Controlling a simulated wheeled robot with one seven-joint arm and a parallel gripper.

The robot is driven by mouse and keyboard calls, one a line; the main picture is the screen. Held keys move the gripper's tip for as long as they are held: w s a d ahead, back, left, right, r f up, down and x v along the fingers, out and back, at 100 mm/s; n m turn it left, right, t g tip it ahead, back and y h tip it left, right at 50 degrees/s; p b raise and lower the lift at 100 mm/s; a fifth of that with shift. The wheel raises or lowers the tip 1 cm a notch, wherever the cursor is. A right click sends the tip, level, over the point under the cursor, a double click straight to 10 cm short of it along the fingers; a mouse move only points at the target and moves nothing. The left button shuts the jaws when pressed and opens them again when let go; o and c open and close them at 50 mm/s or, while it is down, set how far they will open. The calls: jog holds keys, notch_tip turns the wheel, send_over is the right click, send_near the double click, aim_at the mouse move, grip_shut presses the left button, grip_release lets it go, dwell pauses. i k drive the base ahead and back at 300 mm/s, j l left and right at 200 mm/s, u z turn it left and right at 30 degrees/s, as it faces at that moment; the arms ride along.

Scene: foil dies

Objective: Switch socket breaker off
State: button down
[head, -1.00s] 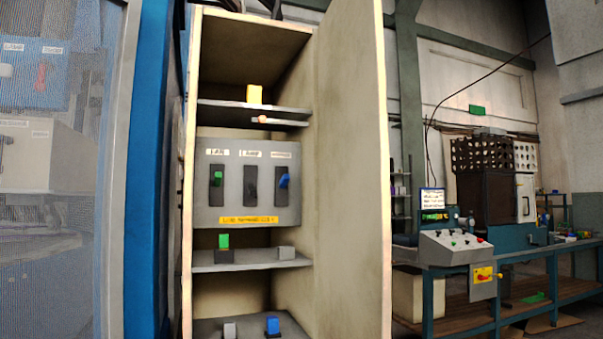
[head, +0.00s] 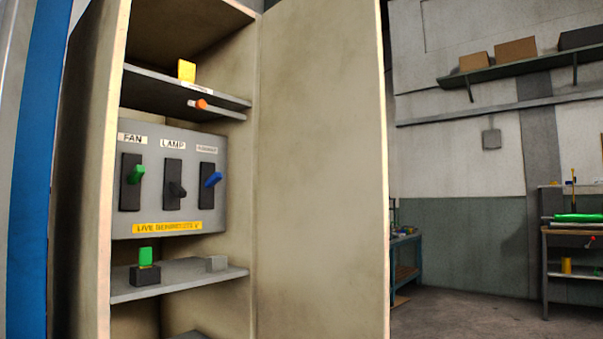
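A grey breaker panel (head: 190,139) is fixed inside an open tall cabinet on the left. It carries three levers in dark slots. The left one, labelled FAN, has a green lever (head: 136,174) pointing upward. The middle one, labelled LAMP, has a black lever (head: 177,190) that appears to slope down. The right one has a blue lever (head: 213,180) tilted upward, under a label (head: 207,150) too blurred to read surely. A yellow warning strip (head: 167,227) runs below. My gripper is not in view.
The cabinet's open door (head: 320,170) stands right of the panel. A lower shelf (head: 180,280) holds a green-topped block and a grey block. Floor (head: 460,318) is clear at right, before a bench (head: 572,232).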

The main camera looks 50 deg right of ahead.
aim_at(217, 176)
jog(key=i+z, duration=0.15)
jog(key=z, duration=0.3)
jog(key=i+l+z, duration=0.1)
jog(key=z, duration=0.3)
jog(key=i+j+z, duration=0.1)
jog(key=i+z, duration=0.15)
jog(key=z, duration=0.2)
jog(key=i+j+z, duration=0.1)
jog(key=z, duration=0.3)
jog(key=i+j+z, duration=0.2)
jog(key=z, duration=0.25)
